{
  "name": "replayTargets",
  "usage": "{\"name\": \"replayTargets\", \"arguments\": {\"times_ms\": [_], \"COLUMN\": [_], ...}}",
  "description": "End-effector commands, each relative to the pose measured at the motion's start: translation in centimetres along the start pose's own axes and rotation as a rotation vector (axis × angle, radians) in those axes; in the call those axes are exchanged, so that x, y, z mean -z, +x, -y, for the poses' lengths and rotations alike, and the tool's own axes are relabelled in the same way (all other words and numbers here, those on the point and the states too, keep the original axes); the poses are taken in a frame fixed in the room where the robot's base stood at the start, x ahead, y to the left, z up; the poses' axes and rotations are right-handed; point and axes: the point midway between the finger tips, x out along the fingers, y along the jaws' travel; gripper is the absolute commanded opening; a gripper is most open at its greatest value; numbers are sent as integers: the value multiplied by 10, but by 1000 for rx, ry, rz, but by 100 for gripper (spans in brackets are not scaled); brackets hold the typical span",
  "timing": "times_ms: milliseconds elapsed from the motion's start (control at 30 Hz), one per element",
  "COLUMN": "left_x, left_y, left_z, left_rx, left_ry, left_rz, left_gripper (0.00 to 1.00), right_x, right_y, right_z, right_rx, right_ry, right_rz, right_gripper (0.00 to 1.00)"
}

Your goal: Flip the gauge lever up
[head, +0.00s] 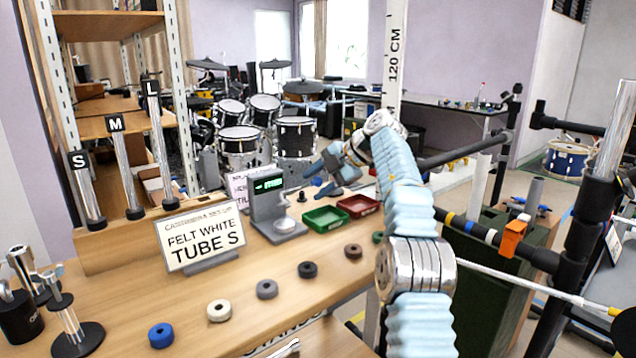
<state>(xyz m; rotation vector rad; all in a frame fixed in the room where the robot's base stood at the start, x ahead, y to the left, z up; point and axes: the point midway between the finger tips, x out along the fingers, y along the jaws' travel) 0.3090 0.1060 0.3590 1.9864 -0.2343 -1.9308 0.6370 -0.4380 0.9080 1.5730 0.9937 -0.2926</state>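My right arm reaches up from the bottom centre in the head view. My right gripper (320,177) is at its far end, over the back of the bench near the red and green trays. Its dark fingers look spread apart with nothing seen between them. A tall white scale (395,60) marked 120 CM stands behind my arm, partly hidden by it. An orange clip-like part (514,238) sits on a black bar at the right. I cannot tell which part is the gauge lever. My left gripper is not seen.
The wooden bench (120,290) holds a sign (202,237), a device with a green display (268,198), a green tray (325,218), a red tray (358,206) and several rings, including a blue one (161,335). A black frame (575,250) stands close at the right.

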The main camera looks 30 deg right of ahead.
Motion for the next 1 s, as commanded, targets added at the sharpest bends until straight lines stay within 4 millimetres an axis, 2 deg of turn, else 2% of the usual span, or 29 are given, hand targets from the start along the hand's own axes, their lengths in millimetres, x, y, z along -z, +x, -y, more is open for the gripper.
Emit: {"name": "replayTargets", "arguments": {"times_ms": [333,567,700,1000], "left_x": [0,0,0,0], "left_y": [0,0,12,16], "left_z": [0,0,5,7], "left_rx": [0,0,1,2], "left_ry": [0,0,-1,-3], "left_rz": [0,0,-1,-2], "left_gripper": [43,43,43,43], "right_x": [0,-1,-8,-24], "right_y": [-3,-28,-51,-102], "right_z": [-1,0,21,60], "right_rx": [-2,-2,-2,-2], "right_ry": [-1,-1,3,1], "right_rz": [-1,2,2,1], "right_gripper": [53,53,53,53]}}
